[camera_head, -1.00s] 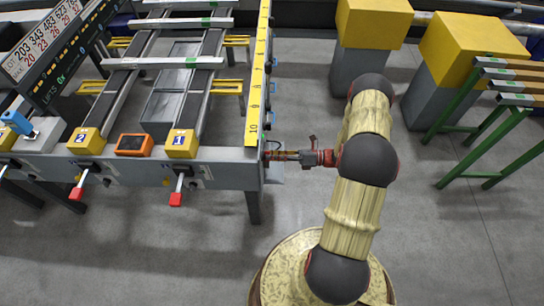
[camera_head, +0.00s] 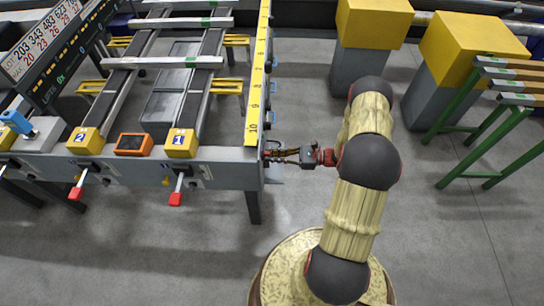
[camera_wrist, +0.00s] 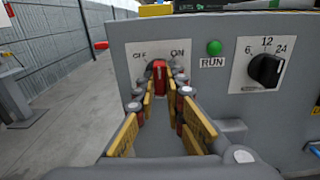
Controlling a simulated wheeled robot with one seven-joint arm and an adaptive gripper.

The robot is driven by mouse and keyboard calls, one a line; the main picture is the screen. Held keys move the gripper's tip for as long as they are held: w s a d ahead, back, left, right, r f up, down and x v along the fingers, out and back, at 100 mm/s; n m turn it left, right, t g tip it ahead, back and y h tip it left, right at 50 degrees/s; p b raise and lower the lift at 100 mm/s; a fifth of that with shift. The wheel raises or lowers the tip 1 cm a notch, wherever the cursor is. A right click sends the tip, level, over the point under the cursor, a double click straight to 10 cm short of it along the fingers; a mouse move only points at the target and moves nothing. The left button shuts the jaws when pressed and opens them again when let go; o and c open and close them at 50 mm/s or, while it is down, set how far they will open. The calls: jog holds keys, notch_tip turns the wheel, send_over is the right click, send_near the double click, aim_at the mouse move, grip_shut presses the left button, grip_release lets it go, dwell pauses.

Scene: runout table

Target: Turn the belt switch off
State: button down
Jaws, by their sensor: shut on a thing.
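The belt switch (camera_wrist: 159,74) is a red handle on a white plate (camera_wrist: 147,47) marked OFF on the left and ON on the right. The handle stands about upright between the two words, its lower part hidden by the fingers. My gripper (camera_wrist: 160,88) has its yellow-padded fingers on both sides of the handle and is shut on it. In the head view my gripper (camera_head: 276,155) reaches left to the end face of the grey table frame; the switch is hidden there.
A green lamp (camera_wrist: 215,47) marked RUN and a black dial (camera_wrist: 266,69) sit right of the switch on the grey panel. Red-tipped levers (camera_head: 176,198) stick out along the table front. Yellow-topped blocks (camera_head: 371,22) and a green-legged stand (camera_head: 500,120) are at right.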

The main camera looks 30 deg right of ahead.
jog(key=shift+n+b, duration=0.85)
jog(key=shift+n, duration=3.65)
jog(key=c, duration=2)
grip_release()
jog(key=shift+o, duration=0.8)
jog(key=v, duration=1.2)
